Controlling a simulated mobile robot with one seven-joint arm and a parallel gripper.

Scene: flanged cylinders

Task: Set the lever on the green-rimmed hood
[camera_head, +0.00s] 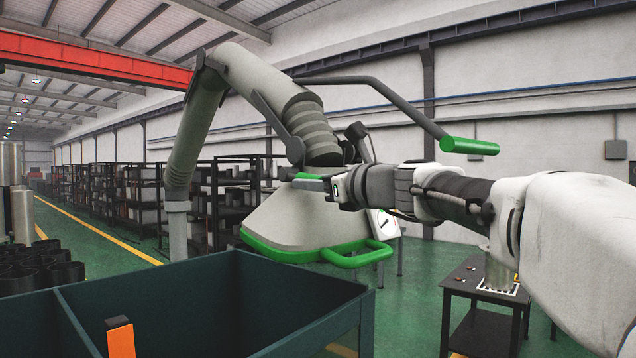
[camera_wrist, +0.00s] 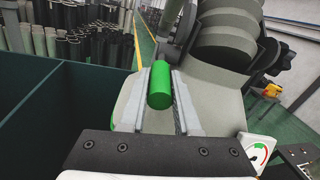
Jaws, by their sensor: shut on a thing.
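The green-rimmed hood (camera_head: 305,215) is a pale grey flared cone at the end of a jointed extraction duct, with a green looped handle (camera_head: 365,256) at its front. The lever's green grip (camera_head: 307,176) shows at the hood's neck, partly hidden by my gripper (camera_head: 327,184). In the wrist view, my gripper (camera_wrist: 159,84) has its two fingers on either side of the green cylindrical lever grip (camera_wrist: 160,86), shut on it. The hood's pale surface (camera_wrist: 220,105) lies behind and below. The rest of the lever is mostly hidden.
A long dark bar with a green end grip (camera_head: 469,147) reaches out above my arm. A dark green open bin (camera_head: 200,300) stands below the hood. A gauge (camera_head: 384,223) sits beside the hood. A dark small table (camera_head: 487,290) stands at right.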

